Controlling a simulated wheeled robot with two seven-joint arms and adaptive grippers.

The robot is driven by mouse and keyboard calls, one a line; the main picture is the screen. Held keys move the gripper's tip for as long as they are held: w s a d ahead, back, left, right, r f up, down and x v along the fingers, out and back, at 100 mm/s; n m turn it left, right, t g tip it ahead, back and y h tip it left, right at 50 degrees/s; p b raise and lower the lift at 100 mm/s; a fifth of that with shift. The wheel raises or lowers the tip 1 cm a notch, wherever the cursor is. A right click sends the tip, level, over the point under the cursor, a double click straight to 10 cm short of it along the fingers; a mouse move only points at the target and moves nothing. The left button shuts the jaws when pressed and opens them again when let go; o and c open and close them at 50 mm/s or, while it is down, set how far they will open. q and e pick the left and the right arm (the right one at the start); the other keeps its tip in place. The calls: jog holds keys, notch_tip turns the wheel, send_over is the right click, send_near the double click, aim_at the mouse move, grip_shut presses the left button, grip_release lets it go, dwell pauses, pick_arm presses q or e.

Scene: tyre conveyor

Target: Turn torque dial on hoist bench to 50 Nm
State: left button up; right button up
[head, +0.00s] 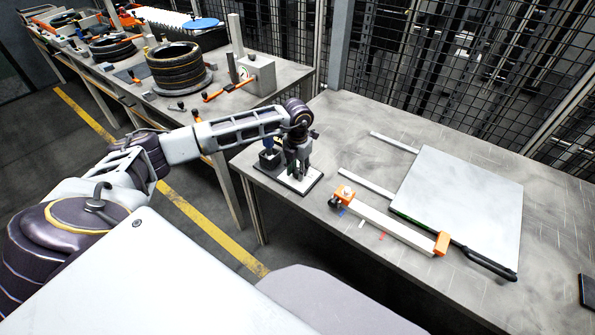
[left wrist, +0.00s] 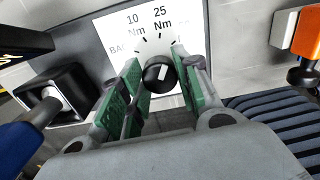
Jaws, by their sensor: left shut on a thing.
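The torque dial (left wrist: 158,76) is a round black knob with a pale mark, on a white scale plate (left wrist: 112,24). The plate reads "10 Nm" and "25 Nm", with part of another word at its left; I see no 50 label, and the right finger covers part of the plate. My left gripper (head: 297,174) is over the plate (head: 311,186) near the hoist bench's (head: 330,250) left edge. In the left wrist view its green-padded fingers are shut on the knob, one at each side. The head view hides the knob. My right gripper is out of view.
A black holder with a blue-handled tool (head: 267,143) stands just left of the gripper. An orange-ended white bar (head: 385,220) and a large pale panel (head: 460,205) lie to the right. Tyres (head: 178,68) are stacked on the back bench. Mesh fencing (head: 435,75) stands behind.

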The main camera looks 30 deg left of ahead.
pick_arm(q)
jog(key=shift+m+b, duration=0.35)
jog(key=shift+m, duration=0.85)
jog(key=shift+m+b, duration=0.45)
jog(key=shift+m, duration=1.45)
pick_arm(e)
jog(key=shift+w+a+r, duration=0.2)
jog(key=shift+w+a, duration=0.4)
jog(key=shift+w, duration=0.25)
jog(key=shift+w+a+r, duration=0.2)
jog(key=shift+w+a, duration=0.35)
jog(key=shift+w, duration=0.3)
